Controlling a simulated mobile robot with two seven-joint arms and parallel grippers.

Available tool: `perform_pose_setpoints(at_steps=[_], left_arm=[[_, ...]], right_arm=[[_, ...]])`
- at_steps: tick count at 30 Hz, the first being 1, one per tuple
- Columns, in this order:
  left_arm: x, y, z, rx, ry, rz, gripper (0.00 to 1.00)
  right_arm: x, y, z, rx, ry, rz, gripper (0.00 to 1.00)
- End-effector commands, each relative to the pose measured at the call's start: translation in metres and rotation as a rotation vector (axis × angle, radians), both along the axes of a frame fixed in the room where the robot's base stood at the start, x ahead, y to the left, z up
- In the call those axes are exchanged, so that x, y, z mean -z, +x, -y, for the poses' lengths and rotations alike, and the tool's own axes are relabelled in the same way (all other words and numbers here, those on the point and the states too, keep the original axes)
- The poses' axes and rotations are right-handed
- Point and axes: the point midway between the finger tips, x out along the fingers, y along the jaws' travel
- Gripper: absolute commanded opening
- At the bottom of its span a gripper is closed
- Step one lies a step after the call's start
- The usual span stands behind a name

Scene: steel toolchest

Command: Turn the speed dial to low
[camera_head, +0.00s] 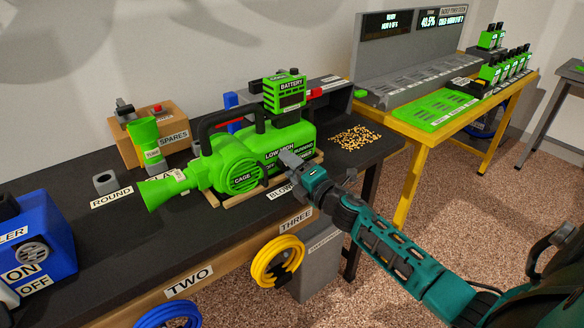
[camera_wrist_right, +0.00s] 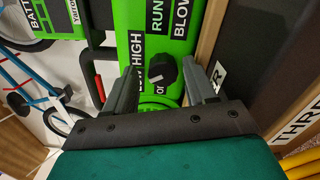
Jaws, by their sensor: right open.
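The green leaf blower (camera_head: 262,157) lies on the dark bench, with LOW, HIGH and RUNNING labels partly showing on its side. In the right wrist view, the black speed dial (camera_wrist_right: 163,70) sits on the blower's green body (camera_wrist_right: 125,22) beside the HIGH label. Part of the LOW label is hidden by a finger. My right gripper (camera_head: 289,160) is at the blower's near side. In the wrist view its open fingers (camera_wrist_right: 159,66) stand on either side of the dial, with a gap on both sides. In the head view the gripper hides the dial. Which label the dial points at is unclear.
A green battery (camera_head: 284,92) stands on top of the blower, beside a dark handle. A blue box (camera_head: 35,245) with ON and OFF labels is at the left. Loose yellow pellets (camera_head: 355,137) lie to the right. A yellow hose coil (camera_head: 277,262) hangs at the bench front.

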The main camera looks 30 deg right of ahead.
Motion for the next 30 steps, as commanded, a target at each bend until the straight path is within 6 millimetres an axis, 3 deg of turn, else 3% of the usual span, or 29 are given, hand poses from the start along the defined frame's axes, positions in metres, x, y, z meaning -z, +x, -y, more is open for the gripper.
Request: perform_pose_setpoints(at_steps=[8,15,26,30], left_arm=[[0.006,0.000,0.000,0.001,0.000,0.001,0.43],[0.017,0.000,0.000,0.001,0.001,0.001,0.43],[0.018,0.000,0.000,0.001,0.001,0.000,0.43],[0.018,0.000,0.000,0.001,0.001,0.000,0.43]], right_arm=[[0.007,-0.001,0.001,0.003,-0.113,-0.002,0.60],[0.006,-0.001,0.002,0.002,-0.488,0.027,0.60],[0.000,-0.001,-0.001,-0.003,-1.042,0.074,0.60],[0.002,-0.028,0.000,-0.006,-1.052,0.073,0.60]])
